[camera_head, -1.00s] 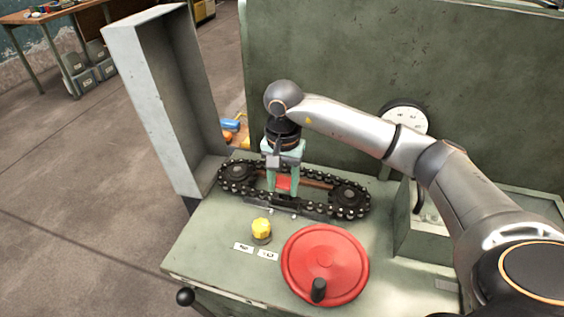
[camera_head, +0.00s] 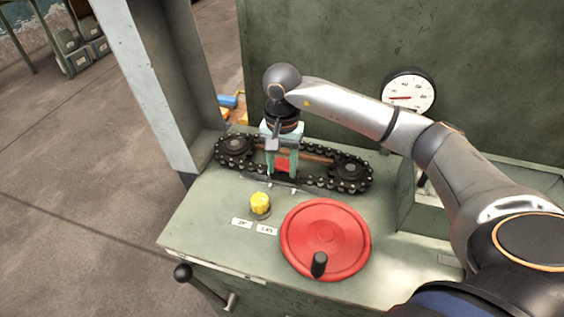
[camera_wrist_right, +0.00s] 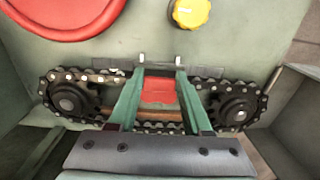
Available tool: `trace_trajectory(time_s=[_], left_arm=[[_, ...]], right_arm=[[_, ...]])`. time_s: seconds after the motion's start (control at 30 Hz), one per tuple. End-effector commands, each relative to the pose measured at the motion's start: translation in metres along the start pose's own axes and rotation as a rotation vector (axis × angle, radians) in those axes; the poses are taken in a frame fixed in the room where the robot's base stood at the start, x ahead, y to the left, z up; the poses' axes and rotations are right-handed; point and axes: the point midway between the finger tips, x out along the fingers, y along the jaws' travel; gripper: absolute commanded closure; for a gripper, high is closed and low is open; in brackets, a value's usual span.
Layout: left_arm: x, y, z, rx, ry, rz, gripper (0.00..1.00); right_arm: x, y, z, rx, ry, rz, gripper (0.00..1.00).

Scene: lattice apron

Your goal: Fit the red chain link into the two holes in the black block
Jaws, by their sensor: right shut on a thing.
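My right gripper (camera_head: 282,172) reaches down over the black chain loop, and its pale green fingers are shut on the red chain link (camera_head: 285,163). In the right wrist view the red link (camera_wrist_right: 158,91) sits between the fingers (camera_wrist_right: 160,76), near the strand by the knob. A dark flat bar (camera_wrist_right: 108,71), perhaps the black block, lies along that strand. Two small silver pins (camera_wrist_right: 178,60) stick out by the fingertips. I cannot make out the two holes or whether the link is in them. My left gripper is not in view.
The chain (camera_head: 320,184) runs around two dark sprockets (camera_head: 351,171) on the green machine top. A yellow knob (camera_head: 260,203) and a red handwheel (camera_head: 326,238) stand in front. A grey upright cover (camera_head: 146,83) is at left and a dial gauge (camera_head: 407,93) behind at right.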

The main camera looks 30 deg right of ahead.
Motion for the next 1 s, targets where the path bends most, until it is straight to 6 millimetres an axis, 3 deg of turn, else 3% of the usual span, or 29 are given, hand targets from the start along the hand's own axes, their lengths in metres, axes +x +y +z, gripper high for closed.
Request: trace_trajectory(time_s=[1.0], left_arm=[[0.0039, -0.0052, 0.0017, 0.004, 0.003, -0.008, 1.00]], right_arm=[[0.0010, 0.0000, 0.0007, 0.001, 0.001, 0.000, 1.00]])
